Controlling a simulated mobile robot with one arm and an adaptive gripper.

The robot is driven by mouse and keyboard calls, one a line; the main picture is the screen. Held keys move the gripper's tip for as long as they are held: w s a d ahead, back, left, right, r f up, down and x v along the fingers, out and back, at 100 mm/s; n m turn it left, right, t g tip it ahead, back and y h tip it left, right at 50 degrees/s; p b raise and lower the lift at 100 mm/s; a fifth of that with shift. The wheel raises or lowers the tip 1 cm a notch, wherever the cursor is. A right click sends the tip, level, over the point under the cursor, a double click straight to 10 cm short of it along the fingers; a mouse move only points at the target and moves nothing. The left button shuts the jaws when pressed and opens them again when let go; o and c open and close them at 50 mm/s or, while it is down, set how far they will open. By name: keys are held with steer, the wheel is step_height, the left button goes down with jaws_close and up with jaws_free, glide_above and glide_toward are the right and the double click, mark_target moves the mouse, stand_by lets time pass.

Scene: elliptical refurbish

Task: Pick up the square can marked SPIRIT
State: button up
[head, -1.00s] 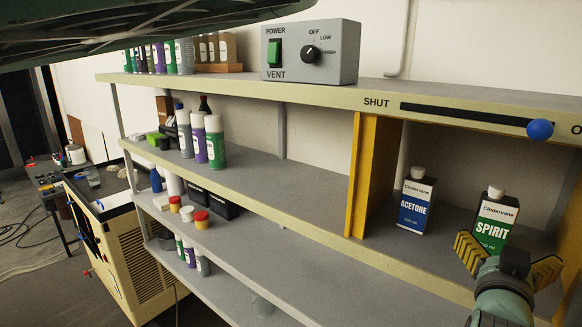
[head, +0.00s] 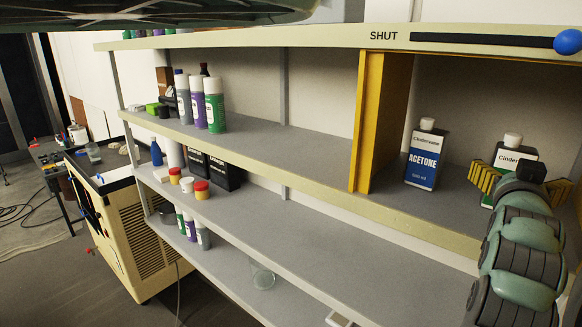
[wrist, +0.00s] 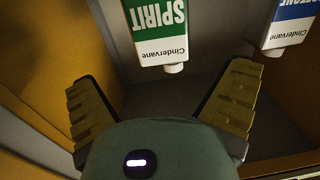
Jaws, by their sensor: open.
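The square can marked SPIRIT (head: 514,153) stands upright on the middle shelf at the right, inside the yellow-sided bay. It has a white cap and a white and green label; my gripper hides most of its lower part in the head view. In the wrist view the can (wrist: 161,35) appears upside down, ahead of my gripper and between the lines of its fingers. My gripper (head: 517,185) is in front of the can. Its yellow ribbed fingers (wrist: 164,95) are spread wide with nothing between them.
A blue-labelled ACETONE can (head: 423,170) stands close to the left of the SPIRIT can. A yellow panel (head: 378,125) bounds the bay on the left. The shelf above carries a SHUT slot with a blue knob (head: 568,42). Several bottles (head: 213,105) stand farther left.

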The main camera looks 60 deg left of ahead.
mark_target(516, 161)
steer(key=x, duration=0.6)
steer(key=shift+w+a+r, duration=0.1)
steer(key=shift+r, duration=0.25)
steer(key=shift+f+p+x, duration=0.15)
steer(key=shift+p+x, duration=0.5)
steer(key=shift+x, duration=0.05)
steer(key=shift+f+p+x, duration=0.15)
steer(key=shift+p+x, duration=0.5)
steer(key=shift+x, duration=0.05)
steer(key=shift+c, duration=0.3)
steer(key=shift+a, duration=0.15)
steer(key=c, duration=1.1)
